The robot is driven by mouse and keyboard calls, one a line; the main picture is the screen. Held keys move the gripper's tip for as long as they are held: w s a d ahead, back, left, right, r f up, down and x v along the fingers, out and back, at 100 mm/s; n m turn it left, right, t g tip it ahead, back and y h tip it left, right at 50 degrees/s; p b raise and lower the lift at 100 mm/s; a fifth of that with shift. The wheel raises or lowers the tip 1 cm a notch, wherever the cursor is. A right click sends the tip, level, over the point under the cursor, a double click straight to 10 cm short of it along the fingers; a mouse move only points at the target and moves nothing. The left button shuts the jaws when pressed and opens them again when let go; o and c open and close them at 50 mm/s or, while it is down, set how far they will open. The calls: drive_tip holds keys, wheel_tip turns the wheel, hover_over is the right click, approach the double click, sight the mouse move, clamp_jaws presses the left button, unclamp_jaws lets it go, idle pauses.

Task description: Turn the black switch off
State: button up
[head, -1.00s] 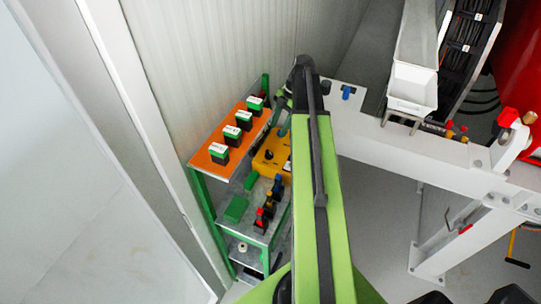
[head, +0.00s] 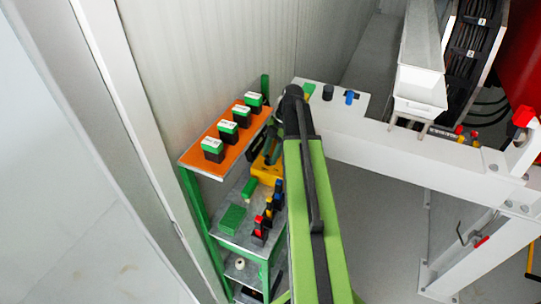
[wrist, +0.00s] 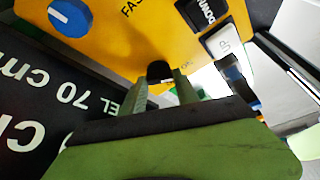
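A yellow control box (wrist: 110,40) fills the top of the wrist view, with a blue knob (wrist: 70,17) at its left. The black switch (wrist: 160,71) is a small dark knob beside the "ON" lettering. My gripper (wrist: 164,80) is at the box, with its two fingers apart and the black switch between their tips. Whether the fingers press on the switch or only stand around it is not clear. In the head view the yellow box (head: 265,171) shows on the shelf, partly hidden by my arm. My gripper is hidden there.
Black and white buttons (wrist: 220,40) sit close right of my gripper. In the head view an orange shelf top (head: 198,157) holds several green-black boxes. A lower shelf holds a green block (head: 232,219). A white beam (head: 410,137) lies right of my arm.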

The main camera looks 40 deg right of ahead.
clamp_jaws()
drive_tip(key=m, duration=0.2)
drive_tip(key=m+t, duration=0.1)
drive_tip(key=m, duration=0.1)
drive_tip(key=m+t, duration=0.1)
drive_tip(key=m, duration=0.1)
drive_tip(key=shift+s+a, duration=0.2)
drive_tip(key=shift+s, duration=0.1)
drive_tip(key=m+t+h, duration=0.1)
drive_tip(key=m, duration=0.2)
drive_tip(key=m+t+h, duration=0.1)
drive_tip(key=m, duration=0.1)
drive_tip(key=shift+m, duration=0.4)
drive_tip(key=o, duration=0.5)
unclamp_jaws()
